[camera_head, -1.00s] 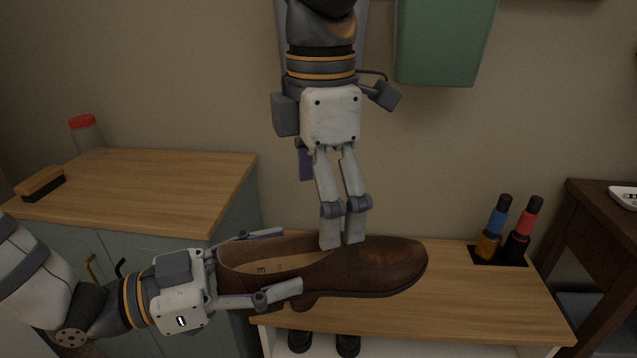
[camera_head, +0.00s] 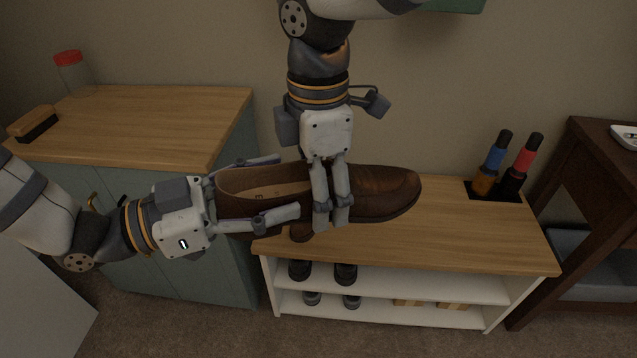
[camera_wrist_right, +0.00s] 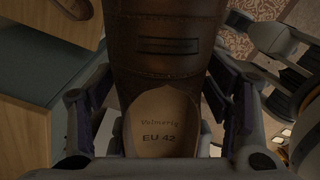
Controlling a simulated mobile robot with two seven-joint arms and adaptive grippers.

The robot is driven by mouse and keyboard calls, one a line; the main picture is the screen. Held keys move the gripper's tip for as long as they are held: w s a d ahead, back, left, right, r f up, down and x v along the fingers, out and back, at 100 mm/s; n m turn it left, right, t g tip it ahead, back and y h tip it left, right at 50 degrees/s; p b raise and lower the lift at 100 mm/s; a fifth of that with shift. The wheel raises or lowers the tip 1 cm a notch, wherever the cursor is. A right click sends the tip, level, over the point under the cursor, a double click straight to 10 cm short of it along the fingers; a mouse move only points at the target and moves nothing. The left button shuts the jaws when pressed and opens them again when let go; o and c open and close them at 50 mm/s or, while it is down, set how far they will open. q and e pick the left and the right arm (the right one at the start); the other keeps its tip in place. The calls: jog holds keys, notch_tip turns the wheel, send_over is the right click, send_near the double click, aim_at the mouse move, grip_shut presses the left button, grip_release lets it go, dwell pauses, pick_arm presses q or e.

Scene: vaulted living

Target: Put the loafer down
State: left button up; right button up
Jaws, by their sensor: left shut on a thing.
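The brown leather loafer (camera_head: 385,187) is held level over the wooden bench top (camera_head: 450,235), toe to the right. I cannot tell whether its sole touches the bench. My left gripper (camera_head: 275,188) is shut on its heel end, one finger on the near side and one behind. My right gripper (camera_head: 332,215) points down at the loafer's middle, its fingers overlapping the shoe. In the right wrist view the loafer (camera_wrist_right: 168,60) lies between the spread fingers, its insole marked "EU 42"; that gripper looks open. The far-side contact is hidden in the head view.
Two bottles, blue-banded (camera_head: 490,165) and red-banded (camera_head: 520,165), stand at the bench's right back. A cabinet (camera_head: 150,120) with a brush (camera_head: 33,124) and red-lidded jar (camera_head: 72,72) is left. A dark side table (camera_head: 590,160) is right.

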pick_arm(q)
jog(key=shift+s+d+r, duration=0.15)
jog(key=shift+r, duration=0.05)
pick_arm(e)
jog(key=shift+w, duration=0.15)
jog(key=c, duration=0.4)
pick_arm(q)
jog(key=o, duration=1.1)
pick_arm(e)
jog(key=shift+c, duration=1)
pick_arm(q)
jog(key=o, duration=0.5)
jog(key=shift+c, duration=0.2)
pick_arm(e)
jog(key=shift+c, duration=0.8)
